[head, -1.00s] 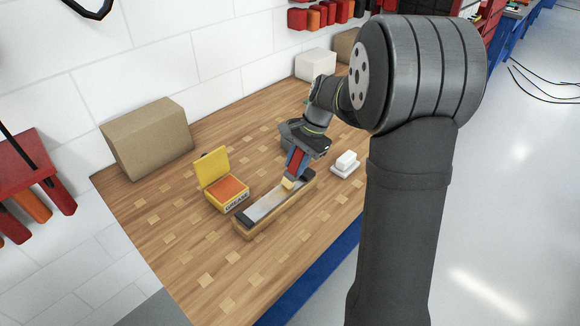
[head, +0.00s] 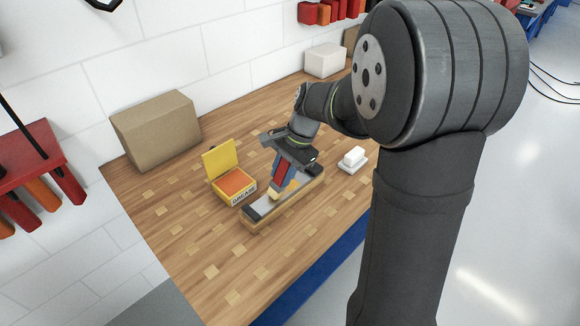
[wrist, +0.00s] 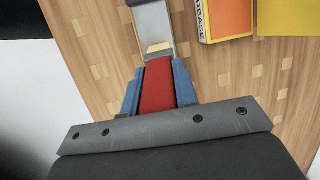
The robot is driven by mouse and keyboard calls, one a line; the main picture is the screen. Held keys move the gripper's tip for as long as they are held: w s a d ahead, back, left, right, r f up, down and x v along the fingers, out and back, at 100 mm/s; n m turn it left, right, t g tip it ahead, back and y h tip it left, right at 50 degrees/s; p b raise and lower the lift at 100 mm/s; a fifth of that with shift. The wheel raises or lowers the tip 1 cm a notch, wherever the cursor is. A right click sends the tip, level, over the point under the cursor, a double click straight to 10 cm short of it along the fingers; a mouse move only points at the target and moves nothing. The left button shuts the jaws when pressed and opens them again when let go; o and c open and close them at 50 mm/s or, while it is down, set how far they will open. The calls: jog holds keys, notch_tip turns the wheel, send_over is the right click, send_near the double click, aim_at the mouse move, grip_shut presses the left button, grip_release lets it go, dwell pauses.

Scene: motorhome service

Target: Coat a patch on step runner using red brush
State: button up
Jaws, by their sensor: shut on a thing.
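My gripper (head: 284,168) is shut on the red brush (wrist: 158,88), its blue fingers on either side of the red handle. The brush points down and its pale bristles (head: 274,195) are at the step runner's surface; I cannot tell whether they touch. The step runner (head: 264,206) is a silver strip with dark ends on a wooden base, and its strip also shows in the wrist view (wrist: 154,24). A small yellowish spot shows right of the brush in the head view; I cannot tell if it is grease. Part of the runner is hidden by my gripper.
An open yellow grease box (head: 246,194) with orange contents stands just left of the runner. A white block on a white dish (head: 352,161) is to the right. A cardboard box (head: 156,130) and a white box (head: 325,61) stand along the wall. The front bench top is clear.

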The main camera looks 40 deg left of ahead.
jog(key=shift+s, duration=1.25)
jog(key=shift+s+r, duration=0.1)
jog(key=shift+s, duration=0.1)
notch_tip(320, 180, up, 8)
jog(key=shift+w, duration=0.1)
